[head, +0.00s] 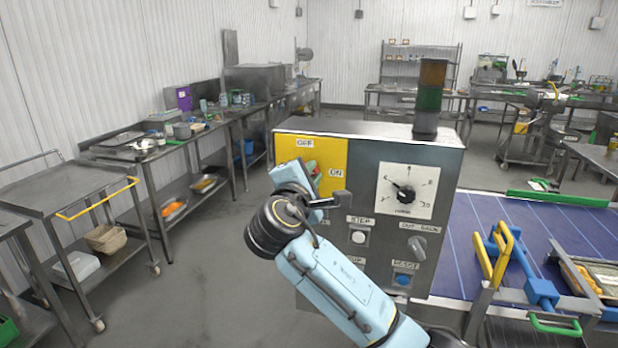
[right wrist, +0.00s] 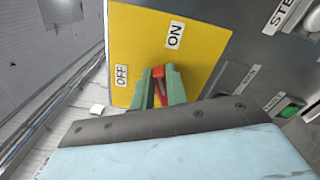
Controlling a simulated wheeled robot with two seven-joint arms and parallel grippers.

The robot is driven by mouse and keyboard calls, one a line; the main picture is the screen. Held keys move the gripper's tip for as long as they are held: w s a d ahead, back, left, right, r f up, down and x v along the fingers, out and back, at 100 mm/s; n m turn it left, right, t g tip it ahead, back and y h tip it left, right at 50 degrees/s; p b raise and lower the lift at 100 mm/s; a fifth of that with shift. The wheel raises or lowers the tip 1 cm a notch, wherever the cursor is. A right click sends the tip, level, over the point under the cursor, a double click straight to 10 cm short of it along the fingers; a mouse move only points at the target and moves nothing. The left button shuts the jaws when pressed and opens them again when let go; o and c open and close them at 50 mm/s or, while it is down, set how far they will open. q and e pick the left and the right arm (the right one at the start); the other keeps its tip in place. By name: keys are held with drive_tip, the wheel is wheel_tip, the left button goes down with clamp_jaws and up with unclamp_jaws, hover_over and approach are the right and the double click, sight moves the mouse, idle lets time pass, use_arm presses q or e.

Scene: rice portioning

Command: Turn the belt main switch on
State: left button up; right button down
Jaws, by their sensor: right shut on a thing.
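The belt main switch is a red handle on a yellow plate (head: 300,150) at the upper left of the grey control box (head: 365,135). The plate carries an OFF label at its top and an ON label at its right. In the right wrist view the red handle (right wrist: 159,74) sits between the green fingers of my right gripper (right wrist: 160,85), which is shut on it. In that view the handle lies between the OFF label (right wrist: 122,75) and the ON label (right wrist: 174,35). My right wrist hides part of the plate in the head view. My left gripper is not in view.
A signal tower (head: 428,105) stands on top. The blue belt (head: 470,225) runs to the right. A steel cart (head: 60,192) stands left; open floor lies between.

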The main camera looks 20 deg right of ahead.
drive_tip(key=m+b, duration=0.1)
drive_tip(key=m, duration=0.1)
drive_tip(key=f+m+b, duration=0.1)
drive_tip(key=m, duration=0.1)
drive_tip(key=shift+s+f+m+b, duration=0.1)
drive_tip(key=shift+f+m+b, duration=0.05)
drive_tip(key=shift+m+b, duration=0.2)
drive_tip(key=shift+m, duration=0.25)
drive_tip(key=c, duration=1.4)
unclamp_jaws()
drive_tip(key=shift+s, duration=0.1)
drive_tip(key=b+v, duration=0.2)
drive_tip(key=v, duration=1.1)
drive_tip(key=shift+a, duration=0.1)
